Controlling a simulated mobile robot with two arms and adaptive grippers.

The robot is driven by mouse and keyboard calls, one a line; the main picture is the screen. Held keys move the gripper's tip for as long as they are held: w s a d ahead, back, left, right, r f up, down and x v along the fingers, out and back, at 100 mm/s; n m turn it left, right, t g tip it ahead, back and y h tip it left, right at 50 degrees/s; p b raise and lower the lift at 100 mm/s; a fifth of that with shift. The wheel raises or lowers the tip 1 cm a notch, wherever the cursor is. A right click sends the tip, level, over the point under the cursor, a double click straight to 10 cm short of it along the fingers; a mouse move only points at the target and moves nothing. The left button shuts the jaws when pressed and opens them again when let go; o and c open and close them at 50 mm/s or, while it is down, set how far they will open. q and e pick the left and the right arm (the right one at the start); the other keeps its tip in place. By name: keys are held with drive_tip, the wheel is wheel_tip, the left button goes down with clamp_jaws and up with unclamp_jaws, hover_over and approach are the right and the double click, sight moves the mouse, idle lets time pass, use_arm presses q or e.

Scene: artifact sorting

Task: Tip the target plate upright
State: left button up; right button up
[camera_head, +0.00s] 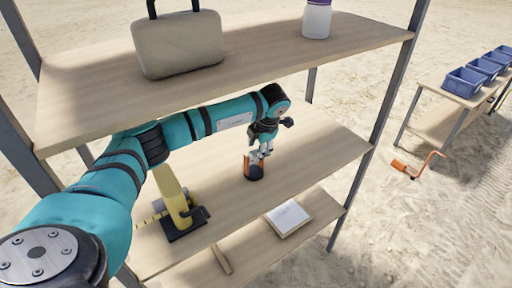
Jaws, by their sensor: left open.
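My left arm reaches in from the left over the middle shelf board (320,150). My left gripper (261,153) points down, open, just above a small orange and black item (254,171) on that board. The item has a dark round lower part and an orange part rising at its left. The fingertips are close to its top; I cannot tell whether they touch it. No plate shows clearly; I cannot tell whether this item is the plate. My right gripper is not in view.
A yellow device on a black base (184,226) stands left on the middle board. A beige case (180,45) and a white jar (316,20) are on the top board. A pale framed panel (288,218) lies lower. Metal posts (385,115) flank the shelf. Blue bins (465,82) stand right.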

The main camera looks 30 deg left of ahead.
use_arm(q)
drive_tip(key=shift+x, duration=0.9)
drive_tip(key=shift+w+f, duration=0.1)
drive_tip(key=shift+f, duration=0.15)
